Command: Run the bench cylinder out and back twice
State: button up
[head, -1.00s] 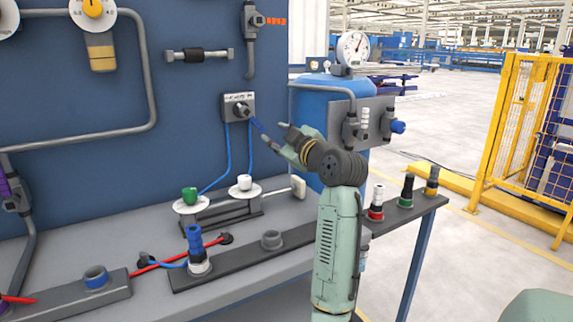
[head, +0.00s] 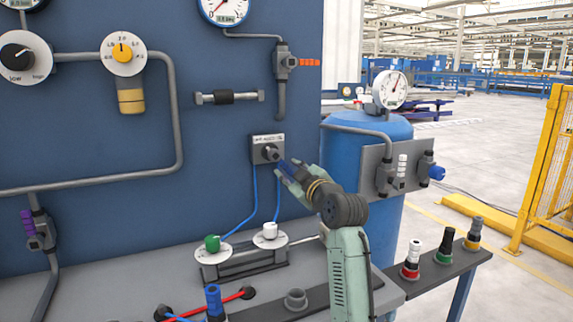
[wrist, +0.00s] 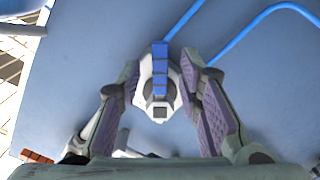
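The grey valve box (head: 268,149) with a dark round hub is fixed to the blue panel, and two blue hoses run down from it. A blue lever (wrist: 160,70) sticks out of its hub towards my gripper. My gripper (head: 297,174) is at the lever; in the wrist view (wrist: 163,110) its purple-padded fingers stand apart, one on each side of the lever, with gaps showing. The bench cylinder (head: 262,258) lies on the bench below the valve, under a green knob (head: 212,243) and a white knob (head: 270,230). My arm hides the right end of its rod.
A blue tank (head: 365,165) with a gauge stands right of the panel. Red, green and yellow-banded fittings (head: 444,246) stand on the bench rail at the right. A yellow fence (head: 548,165) is far right.

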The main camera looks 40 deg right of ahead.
aim_at(287, 169)
jog(key=shift+x, duration=1.55)
jog(key=shift+c, duration=0.3)
grip_shut()
